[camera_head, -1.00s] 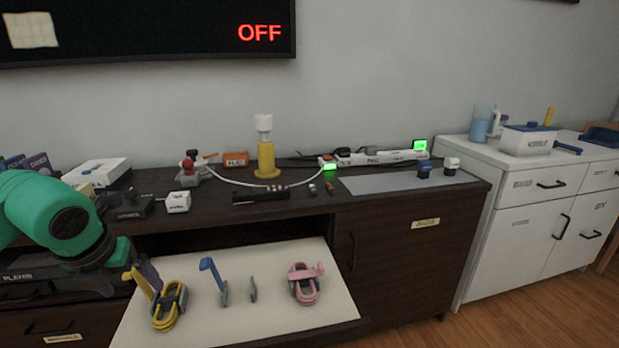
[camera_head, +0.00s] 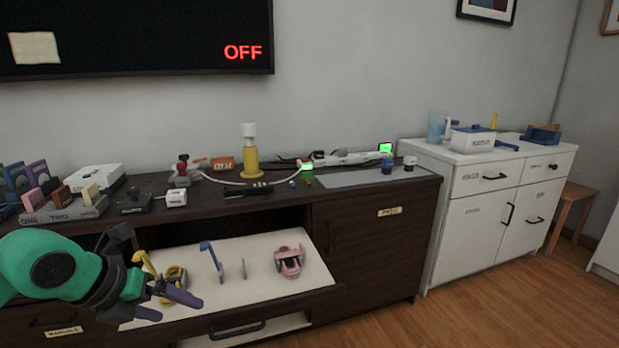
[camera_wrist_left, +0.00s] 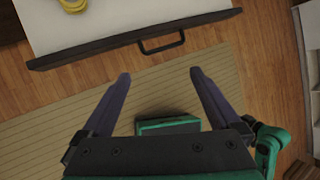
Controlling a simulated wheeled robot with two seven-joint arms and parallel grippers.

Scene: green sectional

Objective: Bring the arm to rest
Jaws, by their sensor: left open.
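My left gripper (camera_head: 178,290) is at the lower left of the head view, on its green and black arm. It is in front of the left part of the open drawer and partly covers it. In the left wrist view my left gripper (camera_wrist_left: 160,76) has its two dark purple fingers spread wide with nothing between them. Beyond the fingertips are a striped rug (camera_wrist_left: 215,75) and the front of the drawer (camera_wrist_left: 130,36). My right gripper is in neither view.
The pulled-out drawer (camera_head: 250,255) holds a yellow coil (camera_head: 174,277), a blue upright piece (camera_head: 211,255) and a pink coil (camera_head: 289,261). The dark cabinet top (camera_head: 228,205) carries a yellow lamp (camera_head: 250,155) and a power strip (camera_head: 345,158). Open floor (camera_head: 470,310) lies to the right.

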